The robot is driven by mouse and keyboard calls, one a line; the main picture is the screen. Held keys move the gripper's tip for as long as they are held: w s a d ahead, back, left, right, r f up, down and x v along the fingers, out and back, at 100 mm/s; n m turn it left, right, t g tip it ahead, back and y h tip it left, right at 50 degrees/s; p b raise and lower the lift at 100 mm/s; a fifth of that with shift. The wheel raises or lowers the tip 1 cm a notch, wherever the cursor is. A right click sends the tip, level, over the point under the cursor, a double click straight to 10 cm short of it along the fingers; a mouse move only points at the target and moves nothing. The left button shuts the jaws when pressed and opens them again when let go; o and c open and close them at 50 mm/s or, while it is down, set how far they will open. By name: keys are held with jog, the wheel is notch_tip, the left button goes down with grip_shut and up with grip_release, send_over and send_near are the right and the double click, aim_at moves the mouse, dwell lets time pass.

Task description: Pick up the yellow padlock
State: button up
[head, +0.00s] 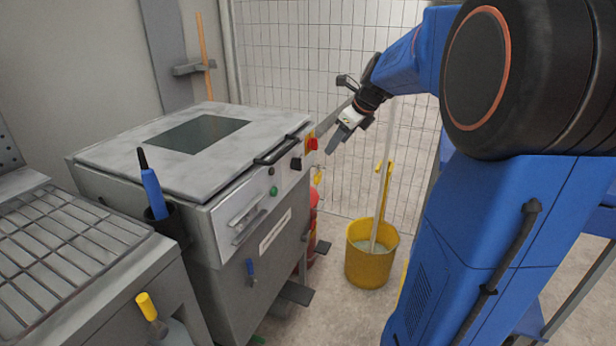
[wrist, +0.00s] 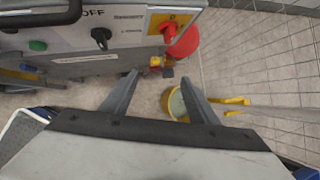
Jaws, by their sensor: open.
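A small yellow thing, which looks like the yellow padlock (head: 318,177), hangs at the right front corner of the grey machine, below the red switch (head: 311,142). In the wrist view the likely padlock (wrist: 156,62) shows as a small yellow patch under the switch's yellow plate, beyond my fingertips. Its shackle is too small to make out. My gripper (head: 340,138) is open and empty, in the air right of the switch. In the wrist view its two fingers (wrist: 160,88) stand apart with nothing between them.
The grey machine (head: 262,235) has a black handle bar (head: 283,150) along its front top edge. A red extinguisher (wrist: 185,42) stands beside it. A yellow bucket (head: 371,264) with a mop is on the floor to the right. A mesh fence (head: 290,65) closes the back.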

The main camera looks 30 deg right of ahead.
send_over(319, 174)
jog(key=s, duration=0.2)
notch_tip(319, 174, down, 10)
jog(key=shift+w+f, duration=0.3)
jog(key=shift+f, duration=0.55)
jog(key=shift+w+f, duration=0.25)
jog(key=shift+f, duration=0.55)
jog(key=shift+w+f, duration=0.3)
jog(key=shift+f, duration=0.55)
jog(key=c, duration=1.2)
